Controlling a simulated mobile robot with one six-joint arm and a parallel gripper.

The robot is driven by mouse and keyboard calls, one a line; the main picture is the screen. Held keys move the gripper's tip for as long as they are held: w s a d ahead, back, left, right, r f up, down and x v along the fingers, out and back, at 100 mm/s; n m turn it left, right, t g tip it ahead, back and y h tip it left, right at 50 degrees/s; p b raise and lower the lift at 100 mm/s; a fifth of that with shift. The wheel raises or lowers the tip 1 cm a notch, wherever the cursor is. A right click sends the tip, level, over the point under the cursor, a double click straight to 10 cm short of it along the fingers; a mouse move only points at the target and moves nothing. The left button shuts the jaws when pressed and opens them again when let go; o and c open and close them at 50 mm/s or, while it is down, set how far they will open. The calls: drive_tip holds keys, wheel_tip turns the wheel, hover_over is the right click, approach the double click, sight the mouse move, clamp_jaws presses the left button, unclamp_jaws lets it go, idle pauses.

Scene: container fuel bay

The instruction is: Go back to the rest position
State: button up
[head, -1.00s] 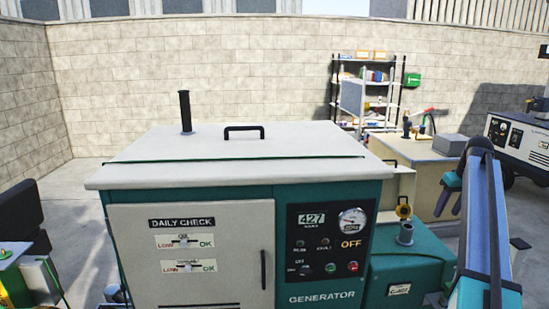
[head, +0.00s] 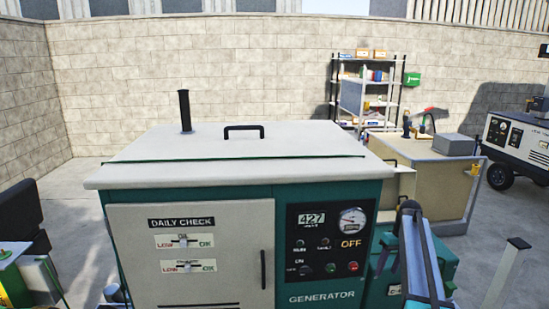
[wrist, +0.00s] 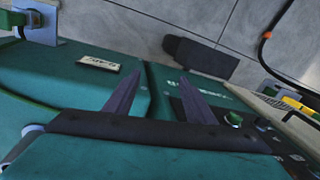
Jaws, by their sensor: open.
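My gripper (wrist: 157,92) is open and empty in the wrist view, with its two dark pointed fingers spread apart. It is above the teal generator housing and tank. In the head view my arm comes up from the lower right, and the gripper hangs low beside the generator's right side. The teal fuel tank (wrist: 100,82) with a pale label lies beyond the fingers in the wrist view. The generator (head: 235,158) fills the middle of the head view, with its panel showing OFF and 427. My arm hides part of the tank in the head view.
A beige cabinet (head: 432,175) stands behind on the right, with a grey box on top. A grey post (head: 505,270) with a black top stands at the lower right. Shelves (head: 378,95) stand by the back wall, and a wheeled machine (head: 515,140) at far right.

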drive_tip(key=s+a+f+n+g, duration=0.1)
drive_tip(key=s+a+f+g, duration=0.1)
drive_tip(key=s+a+f, duration=1.05)
drive_tip(key=s+a+f+g, duration=0.2)
drive_tip(key=s+a+f, duration=0.7)
drive_tip(key=f, duration=0.7)
drive_tip(key=s+a+f+m, duration=0.1)
drive_tip(key=s+f, duration=0.1)
drive_tip(key=s, duration=0.8)
drive_tip(key=s+a+f+m+g+h, duration=0.1)
drive_tip(key=s+f, duration=0.2)
drive_tip(key=s, duration=0.7)
drive_tip(key=s+a+f+m+h, duration=0.1)
drive_tip(key=s+a+f+m, duration=0.1)
drive_tip(key=s, duration=0.8)
drive_tip(key=shift+s+f, duration=0.15)
drive_tip(key=shift+f, duration=0.05)
